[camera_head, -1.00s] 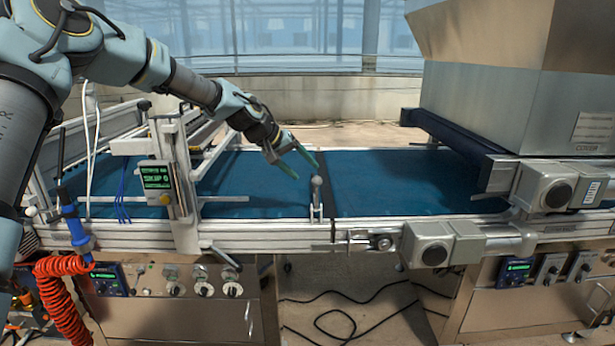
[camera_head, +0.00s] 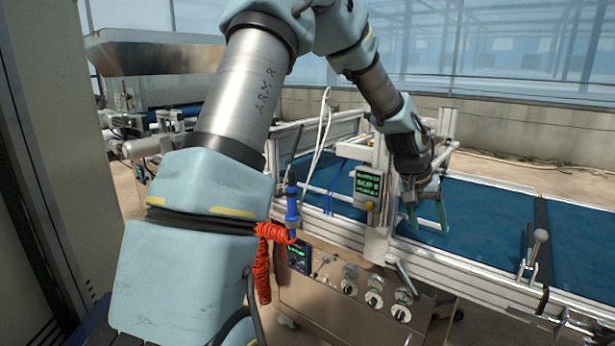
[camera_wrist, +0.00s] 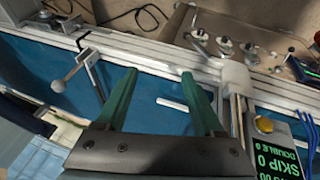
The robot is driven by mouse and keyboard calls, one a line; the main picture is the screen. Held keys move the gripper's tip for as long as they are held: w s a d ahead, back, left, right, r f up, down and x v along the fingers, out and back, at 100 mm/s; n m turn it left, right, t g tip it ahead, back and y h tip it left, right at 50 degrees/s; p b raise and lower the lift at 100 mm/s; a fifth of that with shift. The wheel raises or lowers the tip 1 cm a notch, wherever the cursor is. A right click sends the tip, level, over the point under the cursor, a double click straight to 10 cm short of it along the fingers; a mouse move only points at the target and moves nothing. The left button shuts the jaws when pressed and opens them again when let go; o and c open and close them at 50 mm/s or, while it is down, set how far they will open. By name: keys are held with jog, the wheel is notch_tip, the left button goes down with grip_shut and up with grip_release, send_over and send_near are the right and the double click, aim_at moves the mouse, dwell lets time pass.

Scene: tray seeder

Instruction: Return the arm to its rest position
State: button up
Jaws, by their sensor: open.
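My gripper (camera_head: 427,222) hangs at the end of my bent arm in the head view, above the near edge of the blue conveyor belt (camera_head: 480,205), just right of the display box. In the wrist view its two green fingers (camera_wrist: 158,80) are spread apart with nothing between them. Below them are the blue belt (camera_wrist: 150,98) and its metal side rail (camera_wrist: 140,48). My arm's large links fill the middle of the head view and hide part of the machine behind.
A display box (camera_head: 367,188) reading SKIP stands close left of my gripper; it also shows in the wrist view (camera_wrist: 280,155). A ball-ended lever (camera_head: 535,250) rises at the right. A red coiled hose (camera_head: 262,265) hangs by my arm. A grey hopper (camera_head: 155,50) stands back left.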

jog(key=s+a+n+t+y, duration=0.1)
jog(key=s+a+n+y, duration=0.15)
jog(key=a, duration=1.75)
jog(key=s+a+n+y, duration=0.1)
jog(key=s+a, duration=0.3)
jog(key=a, duration=0.4)
jog(key=s+a+n+y, duration=0.1)
jog(key=s+a+n, duration=0.1)
jog(key=s+a, duration=0.3)
jog(key=a, duration=0.3)
jog(key=shift+g, duration=0.3)
jog(key=shift+a+r, duration=0.1)
jog(key=shift+c, duration=0.2)
